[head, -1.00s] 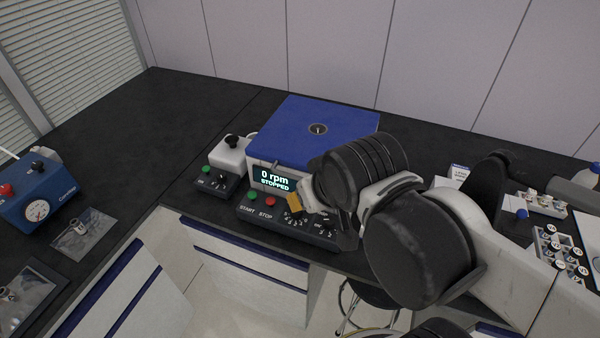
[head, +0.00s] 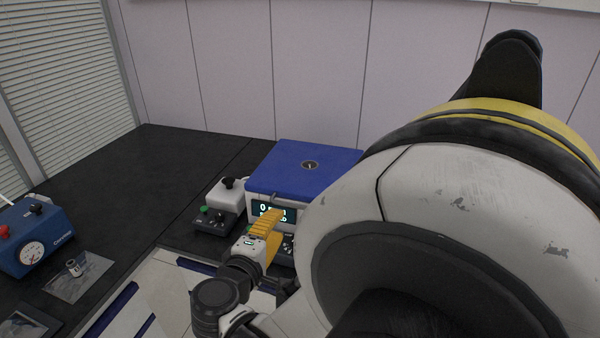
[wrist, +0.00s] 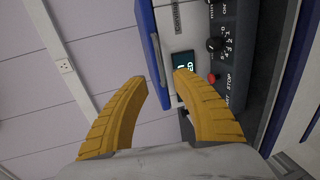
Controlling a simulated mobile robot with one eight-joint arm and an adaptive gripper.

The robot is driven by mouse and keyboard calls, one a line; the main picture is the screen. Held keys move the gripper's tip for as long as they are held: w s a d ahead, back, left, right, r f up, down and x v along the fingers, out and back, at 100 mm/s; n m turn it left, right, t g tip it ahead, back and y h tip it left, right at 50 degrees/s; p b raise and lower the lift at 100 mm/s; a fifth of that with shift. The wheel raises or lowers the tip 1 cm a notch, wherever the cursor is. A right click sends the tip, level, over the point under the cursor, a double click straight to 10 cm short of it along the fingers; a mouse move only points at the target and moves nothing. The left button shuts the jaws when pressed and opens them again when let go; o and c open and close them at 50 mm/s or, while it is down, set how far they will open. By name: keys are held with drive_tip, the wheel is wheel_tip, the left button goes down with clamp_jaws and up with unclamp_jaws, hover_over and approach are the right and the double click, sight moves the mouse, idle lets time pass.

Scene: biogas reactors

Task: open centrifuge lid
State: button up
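The centrifuge is a white box with a blue lid (head: 310,165), which lies closed on top, with a small round port in its middle. A grey bar handle (wrist: 157,62) runs along the lid's front edge; it also shows in the head view (head: 276,197). My gripper (head: 270,216) is in front of the centrifuge's display, below the handle, and partly covers the display. In the wrist view my gripper (wrist: 160,78) has its two yellow fingers apart with nothing between them. The handle lies just beyond the fingertips, not between the finger pads. My arm hides the centrifuge's right side.
A white unit with a black knob (head: 228,184) stands left of the centrifuge. A blue device with a gauge (head: 33,250) is at the far left. The black bench (head: 185,165) is clear behind and to the left. The panelled wall is behind.

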drive_tip(key=b+x, duration=0.2)
drive_tip(key=x, duration=0.9)
drive_tip(key=shift+b, duration=0.4)
drive_tip(key=shift+s, duration=0.1)
drive_tip(key=shift+c, duration=0.5)
clamp_jaws()
